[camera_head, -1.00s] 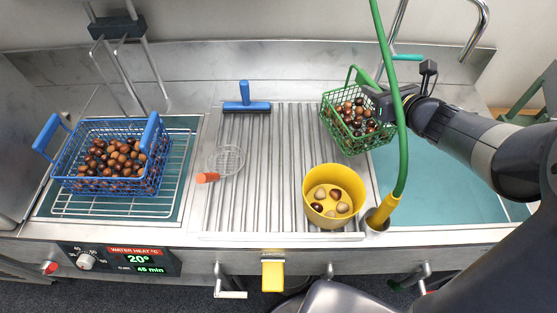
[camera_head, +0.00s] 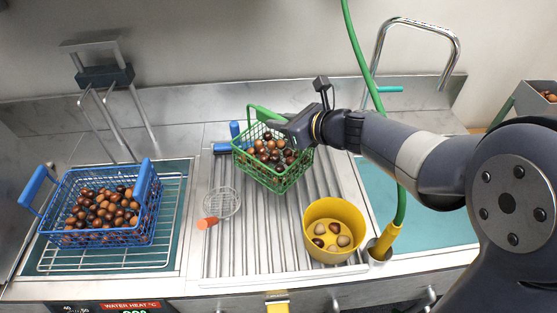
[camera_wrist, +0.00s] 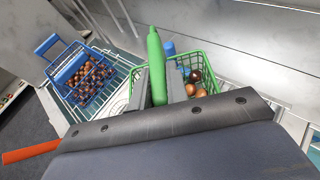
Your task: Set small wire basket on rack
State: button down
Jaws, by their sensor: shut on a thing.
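The small green wire basket (camera_head: 272,176) holds several brown chestnuts and hangs over the ribbed metal drainboard in the head view. My gripper (camera_head: 284,122) is shut on its green handle. The handle shows between my fingers in the wrist view (camera_wrist: 157,66), with the basket (camera_wrist: 205,68) partly hidden behind my gripper. A wire rack (camera_head: 108,260) lies over the teal basin at left. The larger blue wire basket (camera_head: 105,237), full of chestnuts, stands on it; it also shows in the wrist view (camera_wrist: 78,72).
A yellow pot (camera_head: 336,213) with several chestnuts stands on the drainboard (camera_head: 240,262). A wire skimmer (camera_head: 222,203) with an orange handle lies left of it. A blue squeegee (camera_head: 235,130) is partly hidden behind the green basket. A green hose (camera_head: 362,50) hangs by my arm.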

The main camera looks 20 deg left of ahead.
jog(key=shift+f+b, duration=0.35)
jog(key=shift+f, duration=2.65)
jog(key=shift+f+b, duration=0.2)
jog(key=shift+b, duration=0.1)
jog(key=c, duration=1.4)
grip_release()
jog(key=shift+r, duration=0.2)
jog(key=shift+d+r, duration=0.1)
jog(key=shift+d, duration=0.15)
jog(key=v, duration=1.1)
jog(key=shift+s+d, duration=0.25)
